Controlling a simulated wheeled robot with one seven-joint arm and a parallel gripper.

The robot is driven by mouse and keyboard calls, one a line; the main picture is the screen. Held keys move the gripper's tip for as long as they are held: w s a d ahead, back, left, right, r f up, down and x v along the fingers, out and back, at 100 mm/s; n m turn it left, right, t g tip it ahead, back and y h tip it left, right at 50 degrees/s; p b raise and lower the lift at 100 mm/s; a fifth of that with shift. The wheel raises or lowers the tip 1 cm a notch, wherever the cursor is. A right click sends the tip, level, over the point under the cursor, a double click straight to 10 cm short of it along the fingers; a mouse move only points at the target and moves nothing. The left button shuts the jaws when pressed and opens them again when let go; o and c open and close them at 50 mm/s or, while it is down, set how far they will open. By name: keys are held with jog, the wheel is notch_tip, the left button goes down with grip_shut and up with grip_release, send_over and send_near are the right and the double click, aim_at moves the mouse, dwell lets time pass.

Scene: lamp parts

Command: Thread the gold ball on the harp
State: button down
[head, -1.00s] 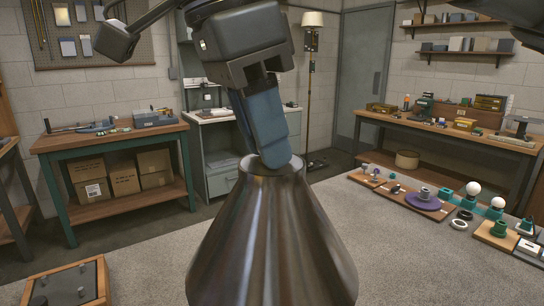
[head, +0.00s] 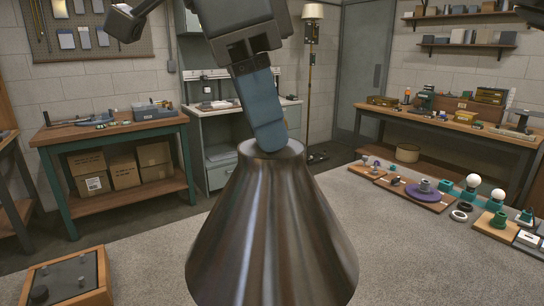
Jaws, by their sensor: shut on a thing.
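A tall dark metallic cone-shaped lampshade (head: 272,220) stands upright, close in front of me in the head view, its base cut off by the lower edge. My gripper (head: 270,146), with long blue-grey fingers, comes down from above, slightly tilted. Its fingertips are at the narrow top of the shade and overlap the top opening. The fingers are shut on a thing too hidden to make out. I see neither the gold ball nor the harp; the shade and fingers cover that area.
A shallow wooden tray (head: 66,277) with grey pegs is at lower left. Boards with lamp parts, a purple disc (head: 424,194) and white bulbs (head: 473,181) lie at right. A left workbench (head: 110,135) and a right workbench (head: 445,124) stand behind. Grey carpet surrounds the shade.

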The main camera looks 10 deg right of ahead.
jog(key=shift+f+m+b, duration=0.25)
jog(key=shift+m+b, duration=0.05)
jog(key=shift+b, duration=0.9)
jog(key=c, duration=0.9)
grip_release()
jog(key=shift+c, duration=0.2)
